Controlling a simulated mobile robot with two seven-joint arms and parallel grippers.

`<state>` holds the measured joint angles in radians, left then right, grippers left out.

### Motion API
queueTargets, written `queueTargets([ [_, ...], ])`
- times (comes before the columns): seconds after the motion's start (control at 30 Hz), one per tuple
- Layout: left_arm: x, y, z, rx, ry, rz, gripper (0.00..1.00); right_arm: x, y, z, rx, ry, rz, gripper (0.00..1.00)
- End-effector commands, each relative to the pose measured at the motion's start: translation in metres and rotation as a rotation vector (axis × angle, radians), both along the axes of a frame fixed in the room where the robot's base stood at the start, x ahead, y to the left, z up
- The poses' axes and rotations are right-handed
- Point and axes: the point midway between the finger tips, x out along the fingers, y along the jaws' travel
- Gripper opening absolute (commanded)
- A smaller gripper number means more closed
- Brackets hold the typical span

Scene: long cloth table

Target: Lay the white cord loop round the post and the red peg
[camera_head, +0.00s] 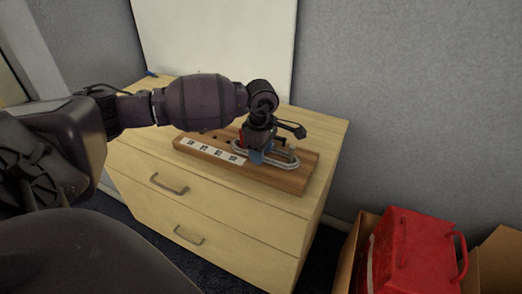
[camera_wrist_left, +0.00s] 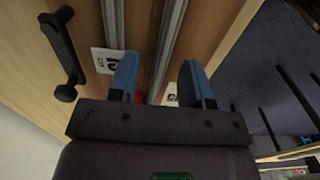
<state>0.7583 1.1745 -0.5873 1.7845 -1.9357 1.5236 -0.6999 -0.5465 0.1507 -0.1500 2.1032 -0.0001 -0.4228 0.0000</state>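A bit of red (camera_wrist_left: 127,118) shows by the left finger, mostly hidden. My gripper hides much of the pegs, so which is the post is unclear. My right gripper is out of view.
White printed labels (camera_head: 213,151) line the board's front left. The board sits on a pale wooden cabinet (camera_head: 150,153) with drawer handles. A white panel (camera_head: 220,40) stands behind. A red case (camera_head: 405,255) in a cardboard box is on the floor at right.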

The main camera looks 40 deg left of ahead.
Motion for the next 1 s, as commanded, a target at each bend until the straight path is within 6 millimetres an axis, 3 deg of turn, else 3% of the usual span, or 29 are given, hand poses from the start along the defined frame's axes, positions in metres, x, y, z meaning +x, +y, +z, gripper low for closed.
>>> queueTargets([
  [0.37, 0.000, 0.000, 0.000, 0.000, 0.000, 0.000, 0.44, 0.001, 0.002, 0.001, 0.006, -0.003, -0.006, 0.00],
  [0.5, 0.000, 0.000, 0.002, 0.000, -0.001, 0.000, 0.44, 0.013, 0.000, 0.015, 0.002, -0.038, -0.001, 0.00],
  [0.67, 0.001, 0.001, 0.041, 0.002, -0.008, 0.001, 0.44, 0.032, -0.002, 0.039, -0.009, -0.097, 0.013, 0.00],
  [1.0, 0.000, 0.000, 0.095, 0.001, -0.003, 0.000, 0.44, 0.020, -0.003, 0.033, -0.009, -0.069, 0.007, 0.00],
])
